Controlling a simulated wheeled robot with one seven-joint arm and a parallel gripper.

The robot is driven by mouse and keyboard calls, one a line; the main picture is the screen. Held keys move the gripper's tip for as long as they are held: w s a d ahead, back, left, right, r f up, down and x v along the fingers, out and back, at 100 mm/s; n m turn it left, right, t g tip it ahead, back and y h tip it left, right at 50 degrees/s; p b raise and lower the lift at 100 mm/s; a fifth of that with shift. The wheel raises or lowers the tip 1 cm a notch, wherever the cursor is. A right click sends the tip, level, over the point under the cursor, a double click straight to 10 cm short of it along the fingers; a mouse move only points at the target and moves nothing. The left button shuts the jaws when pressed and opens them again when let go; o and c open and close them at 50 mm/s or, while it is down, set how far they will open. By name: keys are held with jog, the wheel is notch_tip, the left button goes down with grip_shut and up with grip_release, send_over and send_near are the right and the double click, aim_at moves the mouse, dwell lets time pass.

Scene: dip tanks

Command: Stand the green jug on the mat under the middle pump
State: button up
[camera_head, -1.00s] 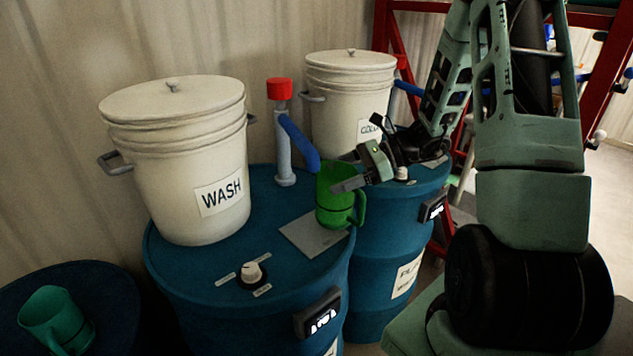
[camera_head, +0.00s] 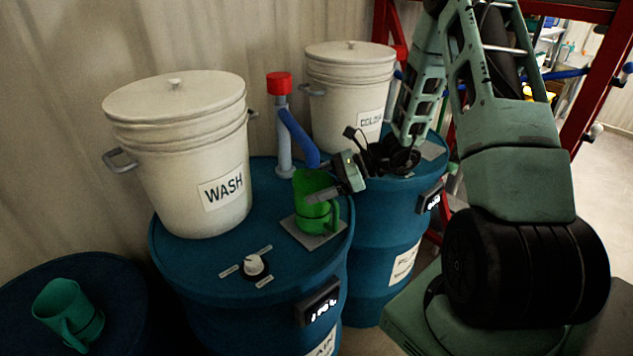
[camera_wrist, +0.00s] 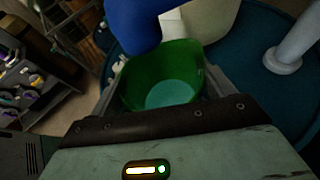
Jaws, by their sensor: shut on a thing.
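The green jug (camera_head: 313,203) is upright over the grey mat (camera_head: 304,232) on the blue drum marked by the WASH bucket. Its base is at or just above the mat; I cannot tell whether it touches. My gripper (camera_head: 322,194) is shut on the jug from the right side. In the wrist view the jug (camera_wrist: 165,85) sits between my fingers, with its open top and pale inside floor showing. The pump (camera_head: 283,125) has a red cap, a grey post and a blue spout (camera_head: 300,140) that ends close above the jug. The spout also shows in the wrist view (camera_wrist: 134,22).
The white WASH bucket (camera_head: 180,150) stands left on the same drum (camera_head: 215,262). The COLOUR bucket (camera_head: 347,90) stands on the drum behind. A white knob (camera_head: 253,264) is at the drum's front.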

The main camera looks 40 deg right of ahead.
jog(key=shift+f, duration=0.15)
jog(key=o, duration=1.7)
jog(key=shift+r, duration=0.2)
jog(key=b+v, duration=0.3)
jog(key=v, duration=0.9)
jog(key=shift+f, duration=0.15)
